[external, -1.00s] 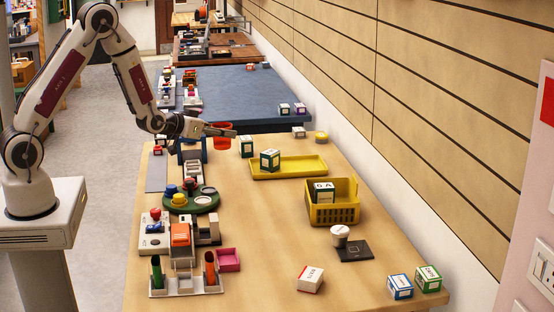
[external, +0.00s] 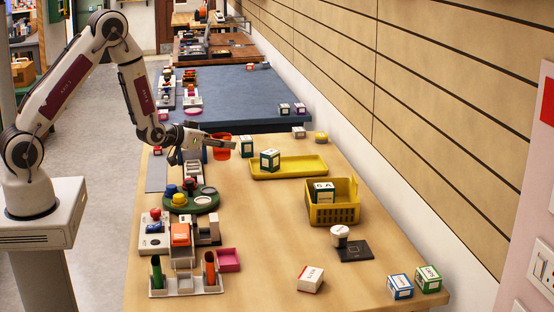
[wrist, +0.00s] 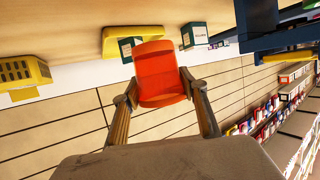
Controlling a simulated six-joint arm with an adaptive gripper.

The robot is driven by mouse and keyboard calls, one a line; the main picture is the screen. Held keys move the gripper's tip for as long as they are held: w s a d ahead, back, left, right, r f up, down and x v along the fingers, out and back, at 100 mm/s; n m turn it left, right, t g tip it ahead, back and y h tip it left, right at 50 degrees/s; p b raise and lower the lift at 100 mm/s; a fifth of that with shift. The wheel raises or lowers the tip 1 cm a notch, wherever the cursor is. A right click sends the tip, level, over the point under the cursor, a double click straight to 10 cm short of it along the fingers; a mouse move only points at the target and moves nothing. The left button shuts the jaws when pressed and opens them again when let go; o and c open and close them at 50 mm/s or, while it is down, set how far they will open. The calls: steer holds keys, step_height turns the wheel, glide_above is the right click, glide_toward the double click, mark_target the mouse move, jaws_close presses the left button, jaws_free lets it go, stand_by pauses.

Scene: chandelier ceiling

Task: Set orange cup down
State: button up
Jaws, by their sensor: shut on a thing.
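The orange cup (external: 221,148) is between the fingers of my gripper (external: 226,143) near the far left of the wooden table. In the wrist view the orange cup (wrist: 160,75) sits between both fingertips of my gripper (wrist: 160,90), which are shut on its sides. The wrist view is turned over, with the table side at the top. I cannot tell whether the cup's base touches the table.
Green-and-white boxes (external: 246,146) (external: 270,160) and a yellow tray (external: 316,166) are to the right. A green round holder (external: 180,206) stands nearer. The table's middle is clear.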

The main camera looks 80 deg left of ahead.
steer(key=shift+f, duration=1.15)
steer(key=shift+f, duration=0.1)
steer(key=shift+f, duration=1.95)
steer(key=shift+f, duration=0.15)
steer(key=o, duration=1.1)
steer(key=shift+v, duration=6.05)
